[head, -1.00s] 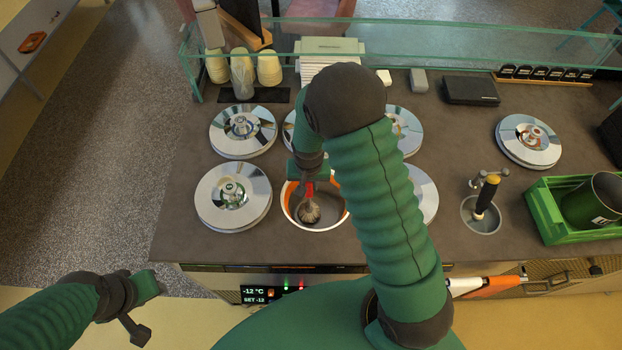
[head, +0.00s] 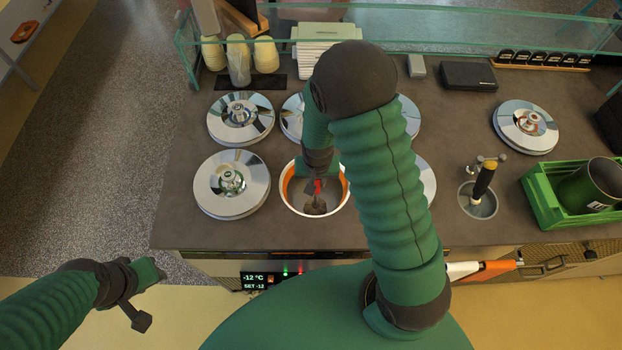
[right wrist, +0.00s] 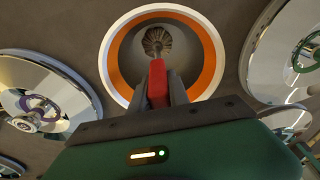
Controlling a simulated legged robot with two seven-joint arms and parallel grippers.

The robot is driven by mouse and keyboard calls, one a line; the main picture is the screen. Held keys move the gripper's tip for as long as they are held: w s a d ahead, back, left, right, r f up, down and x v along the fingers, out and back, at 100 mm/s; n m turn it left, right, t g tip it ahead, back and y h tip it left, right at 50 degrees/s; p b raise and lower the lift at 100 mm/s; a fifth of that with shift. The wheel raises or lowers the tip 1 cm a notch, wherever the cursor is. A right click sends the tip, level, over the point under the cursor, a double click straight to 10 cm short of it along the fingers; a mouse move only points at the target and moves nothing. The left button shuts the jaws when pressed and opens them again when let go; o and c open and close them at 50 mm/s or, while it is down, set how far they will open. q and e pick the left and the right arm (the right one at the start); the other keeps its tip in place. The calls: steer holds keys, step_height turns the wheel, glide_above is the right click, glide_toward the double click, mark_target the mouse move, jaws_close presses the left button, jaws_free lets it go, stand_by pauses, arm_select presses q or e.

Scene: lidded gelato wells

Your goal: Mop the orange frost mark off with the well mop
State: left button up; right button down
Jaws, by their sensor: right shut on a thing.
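The open well (head: 292,208) has a white rim, and an orange band (head: 346,186) runs around its upper inner wall. The band also shows in the right wrist view (right wrist: 207,62), nearly all the way round. My right gripper (head: 317,182) is shut on the red handle (right wrist: 157,80) of the well mop, above the well. The mop's brown bristle head (right wrist: 157,40) is down inside the well. In the right wrist view it appears near the far wall; I cannot tell whether it touches. My left gripper (head: 140,290) is off the counter at lower left; its jaws are unclear.
Shiny round lids (head: 232,184) cover wells left, behind and right of the open one. A sink-like well (head: 478,205) with a yellow-topped tool and a green crate (head: 546,210) stand at right. A glass screen (head: 450,32) runs along the back.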

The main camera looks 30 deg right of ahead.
steer(key=shift+w+d, duration=0.2)
steer(key=shift+w, duration=0.3)
steer(key=shift+w+d, duration=0.2)
steer(key=shift+w, duration=0.3)
step_height(320, 180, up, 19)
steer(key=p, duration=1.6)
steer(key=shift+w+d, duration=0.1)
